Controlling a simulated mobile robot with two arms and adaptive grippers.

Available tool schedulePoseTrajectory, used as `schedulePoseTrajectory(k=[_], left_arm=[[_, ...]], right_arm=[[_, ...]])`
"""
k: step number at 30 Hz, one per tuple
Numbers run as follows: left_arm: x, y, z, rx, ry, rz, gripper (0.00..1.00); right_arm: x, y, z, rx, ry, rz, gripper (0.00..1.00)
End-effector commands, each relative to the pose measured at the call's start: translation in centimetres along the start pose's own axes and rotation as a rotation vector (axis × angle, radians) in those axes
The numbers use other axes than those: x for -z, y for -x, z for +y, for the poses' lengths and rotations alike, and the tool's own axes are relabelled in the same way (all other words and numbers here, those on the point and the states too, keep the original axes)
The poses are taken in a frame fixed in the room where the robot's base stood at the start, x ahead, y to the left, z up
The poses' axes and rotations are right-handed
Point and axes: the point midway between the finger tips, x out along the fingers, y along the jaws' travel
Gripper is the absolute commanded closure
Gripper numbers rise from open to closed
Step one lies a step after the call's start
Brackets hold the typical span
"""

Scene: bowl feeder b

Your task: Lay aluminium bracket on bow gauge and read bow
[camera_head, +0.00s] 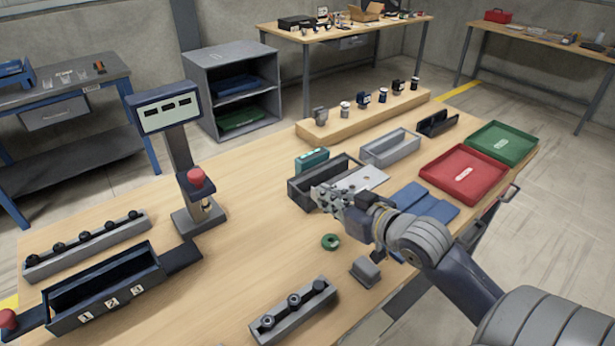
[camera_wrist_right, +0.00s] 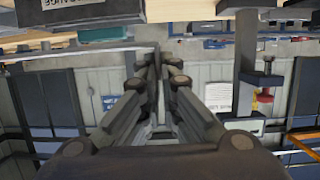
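A flat pale metal plate with a small hole, which looks like the aluminium bracket (camera_head: 362,179), lies beside a dark open bin (camera_head: 300,192). My right gripper (camera_head: 322,194) is just in front of the plate, over the bin's near right end. I cannot tell if they touch. In the right wrist view its fingertips (camera_wrist_right: 153,62) are close together, with nothing clearly seen between them. A post with a three-window display (camera_head: 167,112) and a red knob stands left of centre; I cannot tell if it is the bow gauge. My left gripper is not in view.
A red tray (camera_head: 463,192) and a green tray (camera_head: 501,160) stand at the right. A green ring (camera_head: 330,242), a grey block (camera_head: 365,271) and a grey rack (camera_head: 293,313) are nearer. A numbered dark box (camera_head: 103,310) is at the left.

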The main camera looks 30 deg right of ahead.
Motion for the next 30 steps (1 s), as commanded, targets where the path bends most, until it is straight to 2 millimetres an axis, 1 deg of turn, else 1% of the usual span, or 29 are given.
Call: schedulePoseTrajectory(k=[1, 6, 12, 16, 19, 23, 30], left_arm=[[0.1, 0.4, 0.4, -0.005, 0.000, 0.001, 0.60], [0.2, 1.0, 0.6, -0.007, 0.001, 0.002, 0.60], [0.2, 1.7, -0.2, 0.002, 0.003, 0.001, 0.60], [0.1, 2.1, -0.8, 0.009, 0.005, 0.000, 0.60], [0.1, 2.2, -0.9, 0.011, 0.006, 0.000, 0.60], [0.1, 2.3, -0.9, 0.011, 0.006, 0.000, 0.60], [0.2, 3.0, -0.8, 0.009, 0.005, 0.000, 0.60]], right_arm=[[0.7, -1.1, 0.4, -0.001, 0.002, 0.005, 1.00], [1.4, -4.5, 1.4, -0.001, 0.000, 0.004, 1.00], [2.2, -8.6, 2.6, -0.001, -0.001, 0.004, 1.00], [2.6, -10.9, 3.3, -0.001, 0.000, 0.004, 1.00], [2.7, -12.1, 3.6, 0.000, 0.001, 0.002, 1.00], [2.6, -12.7, 3.7, 0.001, 0.000, 0.001, 1.00], [-0.3, -13.6, 3.7, 0.000, 0.000, -0.002, 1.00]])
